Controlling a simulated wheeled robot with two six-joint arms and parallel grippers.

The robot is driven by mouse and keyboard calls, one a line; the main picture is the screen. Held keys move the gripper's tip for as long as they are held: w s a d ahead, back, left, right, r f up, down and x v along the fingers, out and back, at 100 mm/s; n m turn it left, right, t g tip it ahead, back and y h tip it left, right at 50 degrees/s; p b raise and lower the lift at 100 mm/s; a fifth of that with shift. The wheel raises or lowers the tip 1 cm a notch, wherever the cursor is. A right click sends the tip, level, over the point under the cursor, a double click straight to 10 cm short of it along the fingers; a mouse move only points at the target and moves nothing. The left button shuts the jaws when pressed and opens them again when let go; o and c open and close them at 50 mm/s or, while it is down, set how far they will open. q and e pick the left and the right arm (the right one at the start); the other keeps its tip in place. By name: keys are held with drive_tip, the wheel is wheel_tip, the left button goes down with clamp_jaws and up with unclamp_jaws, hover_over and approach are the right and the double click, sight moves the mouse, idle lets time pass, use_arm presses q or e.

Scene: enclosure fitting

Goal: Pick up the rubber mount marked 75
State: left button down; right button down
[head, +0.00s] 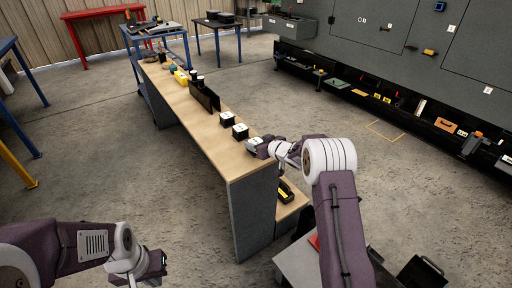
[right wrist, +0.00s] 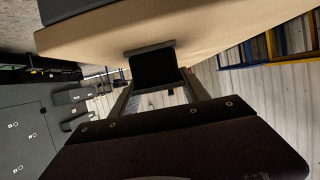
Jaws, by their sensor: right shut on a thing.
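Black blocks with white tops, which look like the rubber mounts, stand on the wooden bench (head: 205,108): one mount (head: 227,119) and a nearer mount (head: 240,131). Their markings are too small to read. My right gripper (head: 258,147) is at the bench's near end, just right of the nearer mount. In the right wrist view a black block (right wrist: 152,68) sits between the fingers of the right gripper (right wrist: 158,88), which is shut on it; no number shows on it. My left gripper (head: 154,268) is low at the lower left, away from the bench; its jaw opening is unclear.
A dark upright panel (head: 204,96) stands on the bench behind the mounts, with yellow items (head: 181,77) farther back. A grey cabinet wall (head: 400,50) with a low shelf runs along the right. A grey cart surface (head: 297,262) is at lower right.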

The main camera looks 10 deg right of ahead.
sight(256, 142)
wheel_tip(256, 142, up, 10)
drive_tip(key=p, duration=0.5)
